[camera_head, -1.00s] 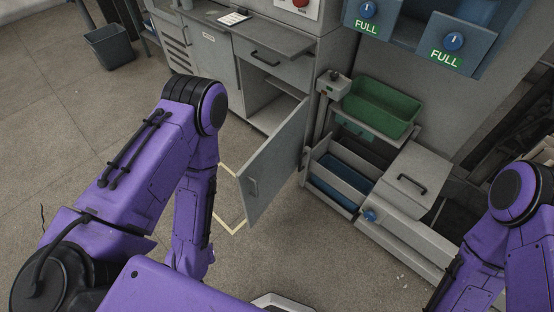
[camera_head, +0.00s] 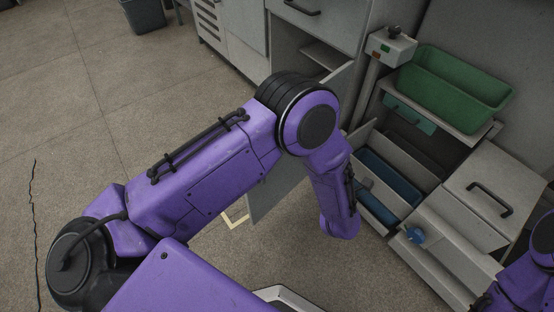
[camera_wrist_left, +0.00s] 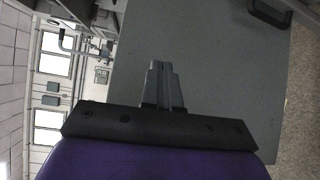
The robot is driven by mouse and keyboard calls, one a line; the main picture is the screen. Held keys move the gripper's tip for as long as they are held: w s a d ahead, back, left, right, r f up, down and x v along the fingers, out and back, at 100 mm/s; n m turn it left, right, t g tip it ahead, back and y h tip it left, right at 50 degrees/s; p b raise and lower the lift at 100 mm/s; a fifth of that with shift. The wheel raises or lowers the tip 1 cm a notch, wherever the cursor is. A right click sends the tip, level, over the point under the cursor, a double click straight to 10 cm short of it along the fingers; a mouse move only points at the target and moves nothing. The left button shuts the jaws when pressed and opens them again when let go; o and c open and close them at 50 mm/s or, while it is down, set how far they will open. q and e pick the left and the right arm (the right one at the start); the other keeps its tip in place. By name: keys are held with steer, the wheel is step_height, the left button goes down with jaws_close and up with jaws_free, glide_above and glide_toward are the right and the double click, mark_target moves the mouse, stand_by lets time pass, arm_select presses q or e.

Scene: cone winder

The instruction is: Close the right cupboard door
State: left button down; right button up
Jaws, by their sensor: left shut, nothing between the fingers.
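The right cupboard door (camera_head: 270,198) is a grey panel standing open, swung out from the cabinet (camera_head: 245,38). My left arm covers much of it in the head view. In the left wrist view the grey door panel (camera_wrist_left: 225,75) fills the middle, with its black handle (camera_wrist_left: 268,13) at the top right. My left gripper (camera_wrist_left: 162,68) is shut and empty, its fingertips over the panel; I cannot tell whether they touch it. The left gripper is hidden in the head view. My right gripper is out of view.
Right of the door stand a post with a control box (camera_head: 390,46), a green bin (camera_head: 455,88) and an open drawer unit (camera_head: 440,225) with a blue knob. A dark waste bin (camera_head: 143,14) is at the back left.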

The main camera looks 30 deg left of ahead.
arm_select(q)
steer(key=s+r+n+g+y, duration=0.25)
steer(key=n+g+y, duration=0.2)
steer(key=n, duration=0.85)
steer(key=s+r+n+g+y, duration=0.2)
steer(key=s+n+g+y, duration=0.3)
steer(key=n, duration=0.7)
steer(key=w+a+h, duration=0.1)
steer(key=w+a, duration=0.3)
steer(key=a, duration=0.9)
steer(key=shift+w+a+f+h, duration=0.15)
steer(key=shift+a+f+h, duration=0.1)
steer(key=shift+f+h, duration=0.1)
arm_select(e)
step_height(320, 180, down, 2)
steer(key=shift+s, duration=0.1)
arm_select(q)
steer(key=shift+a, duration=0.1)
